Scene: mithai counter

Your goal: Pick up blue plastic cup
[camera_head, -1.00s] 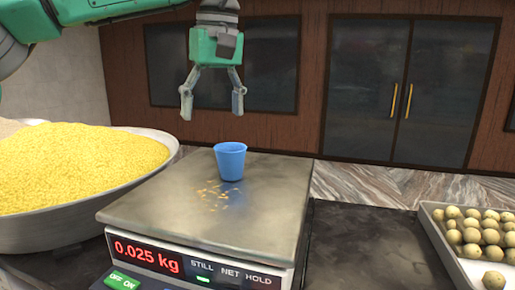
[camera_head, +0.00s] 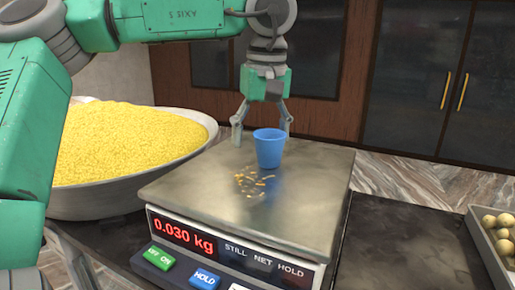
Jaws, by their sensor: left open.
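The blue plastic cup (camera_head: 269,150) stands upright on the steel plate of the weighing scale (camera_head: 310,195), towards its back. My left gripper (camera_head: 262,138) hangs pointing down at the cup, with its two fingers spread. The cup hides part of the right finger's lower end, so the gripper is at or just behind the cup. I cannot tell whether a finger touches it. The scale's red display reads 0.030 kg. My right gripper does not show.
A wide metal bowl (camera_head: 98,205) heaped with yellow grains (camera_head: 125,145) stands left of the scale. Small yellow bits lie on the plate before the cup. A tray (camera_head: 490,250) of round sweets (camera_head: 505,232) is at the right edge. Dark counter between scale and tray is clear.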

